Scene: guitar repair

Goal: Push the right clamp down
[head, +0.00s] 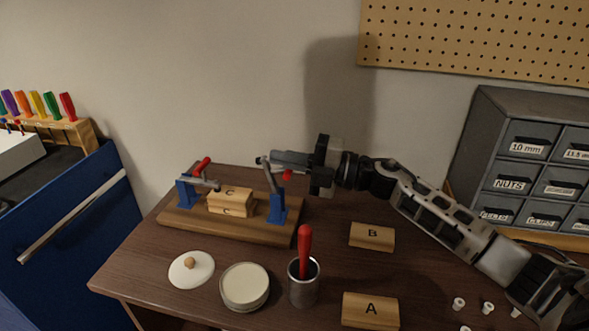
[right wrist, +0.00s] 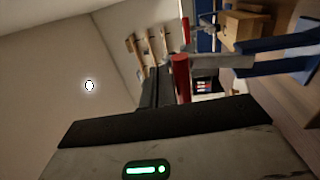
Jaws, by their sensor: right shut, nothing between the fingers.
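The right clamp has a blue post (head: 278,208) at the right end of a wooden base board (head: 240,233). Its grey lever stands raised and slightly tilted, with a red tip (head: 287,175) near the top. My right gripper (head: 268,160) is shut and empty at the top of this clamp; I cannot tell whether it touches. In the right wrist view the red handle (right wrist: 181,78) shows beside the dark gripper fingers (right wrist: 152,85), with the blue clamp part (right wrist: 285,52) to the right. My left gripper is not in view.
The left clamp (head: 186,194) stands at the board's other end, beside wooden block C (head: 230,198). In front are a white lid (head: 191,269), a round jar (head: 244,287) and a metal cup (head: 303,290) with a red-handled tool. Blocks B (head: 372,236) and A (head: 370,310) lie right.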

